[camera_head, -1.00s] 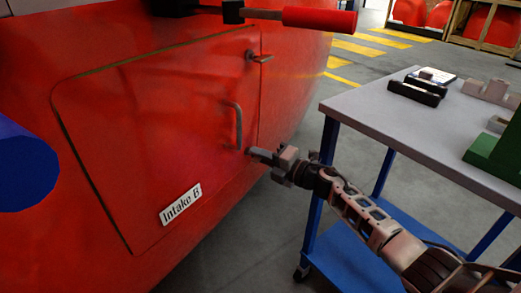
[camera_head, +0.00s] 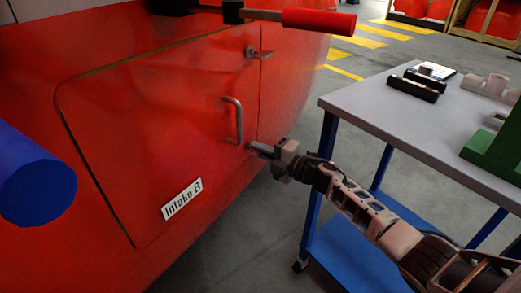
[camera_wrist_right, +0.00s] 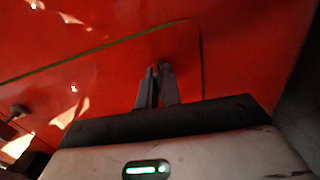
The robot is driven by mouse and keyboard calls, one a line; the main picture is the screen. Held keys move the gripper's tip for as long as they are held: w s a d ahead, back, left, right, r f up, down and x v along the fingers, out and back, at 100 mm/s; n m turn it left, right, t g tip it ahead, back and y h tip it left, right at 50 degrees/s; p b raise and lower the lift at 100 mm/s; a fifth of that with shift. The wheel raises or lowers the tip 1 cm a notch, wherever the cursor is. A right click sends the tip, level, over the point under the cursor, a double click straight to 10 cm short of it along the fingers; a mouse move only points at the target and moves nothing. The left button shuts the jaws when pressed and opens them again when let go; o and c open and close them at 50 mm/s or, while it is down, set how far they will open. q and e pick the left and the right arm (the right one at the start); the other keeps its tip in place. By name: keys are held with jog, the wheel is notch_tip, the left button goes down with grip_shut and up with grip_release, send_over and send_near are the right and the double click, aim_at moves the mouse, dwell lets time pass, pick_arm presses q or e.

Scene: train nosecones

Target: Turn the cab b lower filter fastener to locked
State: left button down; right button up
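The red panel (camera_head: 150,125) marked "Intake B" (camera_head: 182,198) is closed flush on the red nosecone. Its upper fastener (camera_head: 260,53) shows as a small metal lever at the top right edge. The lower fastener is at the right edge beside the handle (camera_head: 235,120), mostly hidden by my right gripper (camera_head: 254,149). In the right wrist view the two fingers (camera_wrist_right: 157,88) are close together with their tips at the panel's edge, seemingly closed on the lower fastener. Its exact angle is hidden. My left gripper is not in view.
A red-gripped bar (camera_head: 318,21) juts out above the panel. A blue cylinder (camera_head: 38,185) is at the left edge.

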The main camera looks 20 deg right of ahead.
jog(key=o, duration=0.4)
